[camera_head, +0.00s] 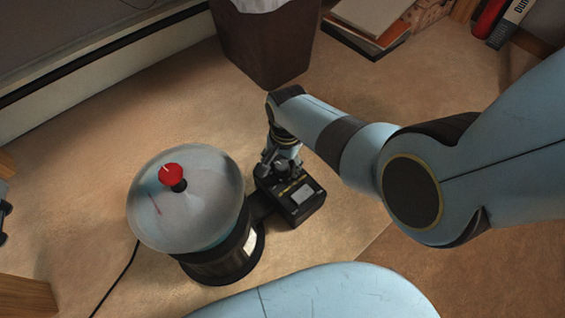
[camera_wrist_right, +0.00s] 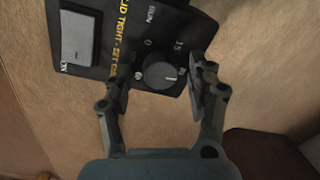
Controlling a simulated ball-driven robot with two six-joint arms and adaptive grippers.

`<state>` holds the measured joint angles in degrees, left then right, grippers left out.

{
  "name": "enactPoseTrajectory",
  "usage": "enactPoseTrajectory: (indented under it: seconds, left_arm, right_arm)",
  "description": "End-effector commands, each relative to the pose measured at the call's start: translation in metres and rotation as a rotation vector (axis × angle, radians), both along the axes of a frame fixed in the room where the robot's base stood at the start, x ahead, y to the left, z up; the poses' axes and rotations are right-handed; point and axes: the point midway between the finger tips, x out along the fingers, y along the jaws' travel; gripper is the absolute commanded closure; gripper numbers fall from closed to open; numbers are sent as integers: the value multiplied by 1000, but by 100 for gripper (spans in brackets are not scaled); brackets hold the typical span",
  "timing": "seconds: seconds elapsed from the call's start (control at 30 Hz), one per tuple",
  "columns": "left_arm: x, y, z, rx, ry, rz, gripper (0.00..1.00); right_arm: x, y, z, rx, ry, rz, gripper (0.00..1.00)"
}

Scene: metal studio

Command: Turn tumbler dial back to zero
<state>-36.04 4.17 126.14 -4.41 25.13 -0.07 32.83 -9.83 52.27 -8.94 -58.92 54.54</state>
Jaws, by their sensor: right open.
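The tumbler has a translucent bowl (camera_head: 205,215) with a red knob (camera_head: 171,174) on its lid, above a black base (camera_head: 225,262). Its black control box (camera_head: 305,207) sits on the floor to the right. In the wrist view the round black dial (camera_wrist_right: 160,70) has a white mark on its right-hand part, away from the 0 above it. My right gripper (camera_wrist_right: 153,88) is open, with one finger on each side of the dial and gaps visible. In the head view the gripper (camera_head: 282,170) is low at the box and hides the dial. My left gripper is out of view.
A pale switch (camera_wrist_right: 78,42) is on the control box beside the dial. A dark brown bin (camera_head: 268,45) stands behind my right arm. Books (camera_head: 370,25) lie at the back. A black cord (camera_head: 118,275) runs left of the tumbler. Carpet right of the box is clear.

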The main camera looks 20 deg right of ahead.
Motion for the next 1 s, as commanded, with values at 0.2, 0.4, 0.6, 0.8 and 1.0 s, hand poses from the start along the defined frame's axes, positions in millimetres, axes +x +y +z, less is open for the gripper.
enactPoseTrajectory:
  seconds: [0.2, 0.4, 0.6, 0.8, 1.0]
  left_arm:
    - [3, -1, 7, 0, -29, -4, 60]
    - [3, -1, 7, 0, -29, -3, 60]
    - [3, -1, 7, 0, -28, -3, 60]
    - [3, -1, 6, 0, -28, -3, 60]
    - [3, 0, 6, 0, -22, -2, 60]
  right_arm:
    - [0, 0, -1, 0, 0, 0, 43]
    - [0, 0, -1, 0, 0, 0, 48]
    - [0, 0, -1, 0, 0, 0, 74]
    - [0, 0, -1, 0, 0, 0, 98]
    - [0, 0, -1, 0, 0, 15, 98]
